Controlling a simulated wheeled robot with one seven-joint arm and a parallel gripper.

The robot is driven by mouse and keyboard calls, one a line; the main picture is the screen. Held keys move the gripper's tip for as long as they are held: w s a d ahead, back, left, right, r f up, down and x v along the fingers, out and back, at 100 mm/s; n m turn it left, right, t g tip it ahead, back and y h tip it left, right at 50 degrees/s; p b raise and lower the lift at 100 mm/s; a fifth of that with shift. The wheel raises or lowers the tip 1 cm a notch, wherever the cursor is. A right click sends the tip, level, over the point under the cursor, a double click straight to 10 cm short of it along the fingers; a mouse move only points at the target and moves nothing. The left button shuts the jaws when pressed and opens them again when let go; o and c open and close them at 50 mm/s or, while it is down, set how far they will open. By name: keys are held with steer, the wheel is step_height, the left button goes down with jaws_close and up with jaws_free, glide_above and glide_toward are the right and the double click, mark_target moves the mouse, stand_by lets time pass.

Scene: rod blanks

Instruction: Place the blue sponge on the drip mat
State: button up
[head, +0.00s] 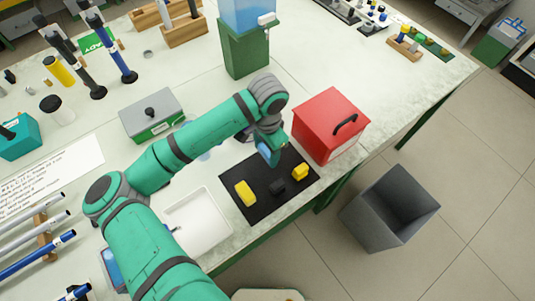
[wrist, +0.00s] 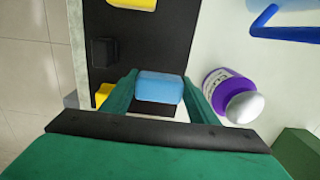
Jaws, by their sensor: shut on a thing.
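The blue sponge (wrist: 158,88) is between the two green fingers of my gripper (wrist: 160,92) in the wrist view. In the head view my gripper (head: 270,152) is shut on the sponge (head: 265,150) at the far edge of the black drip mat (head: 262,212). The mat (wrist: 150,45) also shows behind the sponge in the wrist view. I cannot tell if the sponge touches it. The mat carries a yellow block (head: 245,193), a black block (head: 277,187) and a smaller yellow block (head: 300,172).
A purple bottle with a pale cap (wrist: 228,92) stands close beside the right finger. A red box (head: 328,125) stands right of the mat, and a white tray (head: 196,222) left of it. A grey bin (head: 390,208) is on the floor past the table edge. Bare mat lies between the blocks.

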mark_target(267, 156)
steer(key=shift+w+d+f, duration=0.1)
steer(key=shift+w+f, duration=0.05)
steer(key=shift+f, duration=0.15)
steer(key=shift+w+d+f, duration=0.1)
steer(key=shift+w+f, duration=0.05)
steer(key=shift+f, duration=1.55)
steer(key=shift+f, duration=0.15)
steer(key=o, duration=1.1)
step_height(267, 156, up, 12)
steer(key=shift+d+r, duration=0.1)
steer(key=shift+r, duration=0.1)
steer(key=shift+w, duration=0.2)
